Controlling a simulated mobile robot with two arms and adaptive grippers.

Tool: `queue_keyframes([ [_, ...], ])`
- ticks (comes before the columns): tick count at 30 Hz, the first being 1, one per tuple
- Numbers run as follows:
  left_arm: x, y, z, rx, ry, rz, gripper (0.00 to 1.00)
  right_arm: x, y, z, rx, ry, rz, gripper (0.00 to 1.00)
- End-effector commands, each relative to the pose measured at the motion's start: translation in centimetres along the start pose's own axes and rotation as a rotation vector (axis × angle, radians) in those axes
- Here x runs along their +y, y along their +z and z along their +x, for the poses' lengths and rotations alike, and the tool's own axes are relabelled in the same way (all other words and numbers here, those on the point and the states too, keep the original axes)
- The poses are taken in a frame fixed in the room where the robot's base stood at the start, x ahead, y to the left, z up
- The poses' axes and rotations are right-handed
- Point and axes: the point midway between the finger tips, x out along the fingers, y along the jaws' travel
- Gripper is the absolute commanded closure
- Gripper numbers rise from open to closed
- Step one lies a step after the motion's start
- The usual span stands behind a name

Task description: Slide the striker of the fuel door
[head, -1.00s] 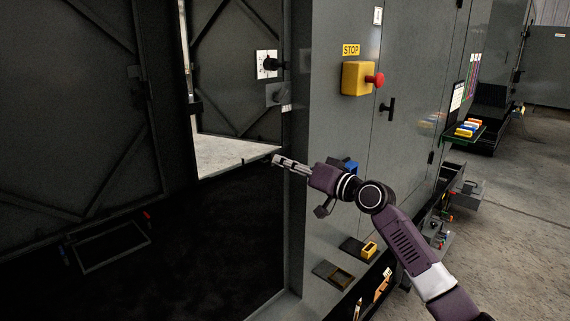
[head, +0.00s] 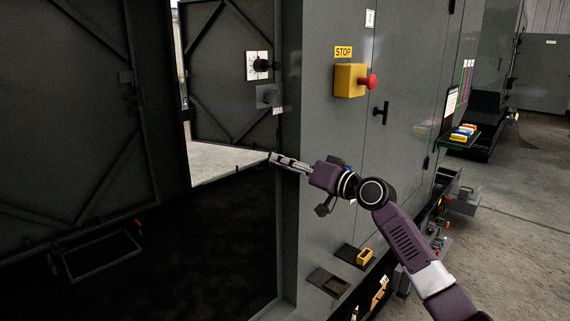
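My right gripper (head: 272,158) reaches in from the lower right, its slim grey fingers pointing left at the front edge of the open grey enclosure (head: 310,215). I cannot tell whether the fingers are apart or whether they touch the edge. I cannot make out a striker or say which panel is the fuel door. A dark door (head: 225,75) stands open behind the opening, with a white dial plate (head: 252,66) and a grey block (head: 267,95) near its edge. A blue part (head: 347,168) is mostly hidden behind my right gripper. My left gripper is not in view.
A yellow box (head: 349,80) with a red button (head: 371,82) and a dark handle (head: 381,112) stick out from the enclosure front. Low down are a small yellow part (head: 364,257) and a shallow tray (head: 328,283). Open floor (head: 500,200) lies at right.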

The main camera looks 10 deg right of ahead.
Motion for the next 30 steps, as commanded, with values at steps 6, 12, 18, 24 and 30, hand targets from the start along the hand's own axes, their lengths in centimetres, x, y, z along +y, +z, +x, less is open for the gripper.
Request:
queue_keyframes([
  [6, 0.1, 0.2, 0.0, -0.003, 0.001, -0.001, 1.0, 0.0, 0.1, 0.0, -0.002, -0.001, 0.0, 0.71],
  [12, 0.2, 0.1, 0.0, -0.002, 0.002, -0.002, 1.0, 0.1, 0.2, -1.7, -0.003, 0.001, -0.002, 0.71],
  [18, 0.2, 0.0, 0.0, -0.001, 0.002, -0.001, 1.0, 0.1, 0.2, -5.7, -0.003, 0.002, -0.003, 0.71],
  [24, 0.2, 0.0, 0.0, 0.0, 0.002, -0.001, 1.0, 0.0, 0.2, -9.7, -0.004, 0.002, -0.002, 0.71],
  [30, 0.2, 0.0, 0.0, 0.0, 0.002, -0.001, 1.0, 0.0, 0.1, -11.7, -0.002, 0.001, -0.001, 0.71],
])
